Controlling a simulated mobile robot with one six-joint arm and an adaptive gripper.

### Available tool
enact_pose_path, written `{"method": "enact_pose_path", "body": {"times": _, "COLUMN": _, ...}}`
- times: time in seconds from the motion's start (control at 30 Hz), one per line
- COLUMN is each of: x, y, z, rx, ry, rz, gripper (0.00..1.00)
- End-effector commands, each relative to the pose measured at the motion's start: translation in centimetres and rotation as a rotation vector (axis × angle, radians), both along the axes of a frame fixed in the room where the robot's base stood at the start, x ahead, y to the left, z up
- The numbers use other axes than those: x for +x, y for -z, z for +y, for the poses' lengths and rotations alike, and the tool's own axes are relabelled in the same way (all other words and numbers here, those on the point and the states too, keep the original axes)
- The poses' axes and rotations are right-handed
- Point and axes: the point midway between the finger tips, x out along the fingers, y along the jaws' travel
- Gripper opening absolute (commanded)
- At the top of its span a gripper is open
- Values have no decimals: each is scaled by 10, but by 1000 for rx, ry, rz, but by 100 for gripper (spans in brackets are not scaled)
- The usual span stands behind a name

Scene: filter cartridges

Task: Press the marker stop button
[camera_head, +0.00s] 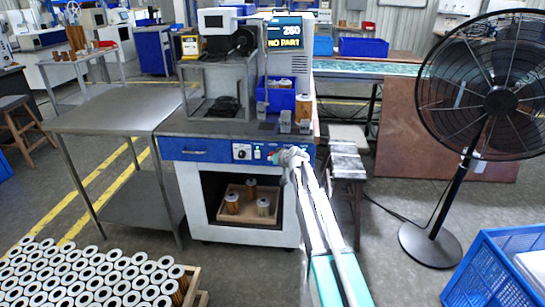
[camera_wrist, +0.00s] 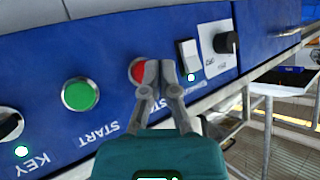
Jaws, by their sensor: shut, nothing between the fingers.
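The red stop button (camera_wrist: 138,71) sits on the blue front panel (camera_wrist: 55,60) of the marker machine. In the wrist view, my gripper (camera_wrist: 160,70) is shut and empty, with its fingertips over the right part of the red button. I cannot tell whether they touch it. The green START button (camera_wrist: 80,94) is to the left and uncovered. In the head view, my gripper (camera_head: 290,157) is at the right part of the machine's blue panel (camera_head: 205,150) and hides the red button there.
A white rocker switch (camera_wrist: 188,55) and a black knob (camera_wrist: 225,42) are right of the red button. A small display reads "NO PART" (camera_head: 284,43). A steel table (camera_head: 100,112) stands left of the machine, a fan (camera_head: 500,100) right. Filter cartridges (camera_head: 80,275) fill the lower left.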

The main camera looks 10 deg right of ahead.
Motion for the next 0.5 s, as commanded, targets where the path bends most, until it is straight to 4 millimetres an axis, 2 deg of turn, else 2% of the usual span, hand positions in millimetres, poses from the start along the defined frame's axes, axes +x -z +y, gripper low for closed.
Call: {"method": "enact_pose_path", "body": {"times": 0.5, "x": 6, "y": 0, "z": -2, "rx": 0, "ry": 0, "rz": 0, "gripper": 0}}
